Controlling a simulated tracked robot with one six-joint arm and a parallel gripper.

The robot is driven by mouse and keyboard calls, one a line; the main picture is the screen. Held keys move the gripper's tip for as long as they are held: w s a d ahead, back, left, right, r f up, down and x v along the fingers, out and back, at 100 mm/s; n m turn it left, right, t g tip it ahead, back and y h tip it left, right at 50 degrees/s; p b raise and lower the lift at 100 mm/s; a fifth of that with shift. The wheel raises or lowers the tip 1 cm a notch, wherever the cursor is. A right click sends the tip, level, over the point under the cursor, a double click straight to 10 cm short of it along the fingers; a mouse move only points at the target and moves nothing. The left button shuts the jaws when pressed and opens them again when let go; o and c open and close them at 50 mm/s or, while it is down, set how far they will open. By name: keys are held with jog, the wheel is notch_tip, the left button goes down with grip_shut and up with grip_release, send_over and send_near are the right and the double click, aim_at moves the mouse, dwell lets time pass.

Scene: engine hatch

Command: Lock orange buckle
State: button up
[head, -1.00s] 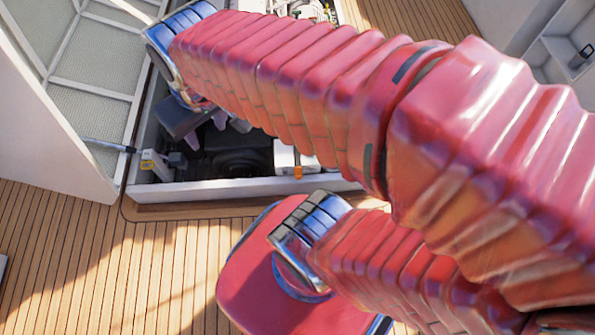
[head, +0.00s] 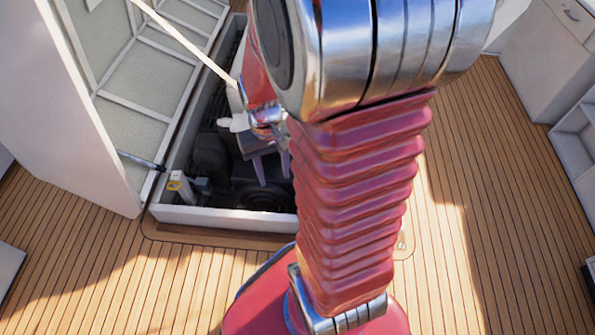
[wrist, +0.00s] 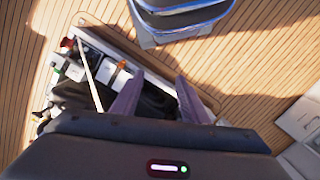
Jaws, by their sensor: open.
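A small orange piece, which looks like the orange buckle (wrist: 122,64), shows in the wrist view. It is on a white box (wrist: 116,77) near the rim of the engine hatch (wrist: 150,50). It lies up and left of my left finger, apart from it. I cannot tell if it is locked. In the head view my arm hides it. My gripper (wrist: 160,76) is open and empty, with two purple fingers; in the head view the gripper (head: 273,170) hangs over the hatch opening, pointing down.
The raised hatch lid (head: 140,90) stands at the left, with a strut (head: 140,160) at its lower edge. A thin pale rod or line (head: 185,40) crosses above the opening. Dark engine parts (head: 262,197) fill the hatch. Wooden deck (head: 470,230) is clear at the right.

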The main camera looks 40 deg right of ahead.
jog(key=s+d+f+m, duration=0.1)
jog(key=d+f, duration=0.2)
jog(key=f, duration=0.4)
jog(key=d+f+m+g+y, duration=0.1)
jog(key=d+f, duration=0.2)
jog(key=f, duration=0.5)
jog(key=s+d+f+m, duration=0.1)
jog(key=d+f, duration=0.2)
jog(key=f, duration=0.4)
jog(key=s+d+f+m+t+h, duration=0.1)
jog(key=s+f, duration=0.3)
jog(key=f, duration=1.1)
jog(key=s+d+f+m+t, duration=0.15)
jog(key=s+f, duration=0.25)
jog(key=f, duration=1)
jog(key=w+d+t+h, duration=0.2)
jog(key=w+d+h, duration=0.1)
jog(key=w+d, duration=0.4)
jog(key=shift+w+d+f+h, duration=0.15)
jog(key=shift+d+f+h, duration=0.25)
jog(key=shift+d, duration=0.4)
jog(key=shift+n+t, duration=0.25)
jog(key=shift+x, duration=6.9)
jog(key=shift+c, duration=0.6)
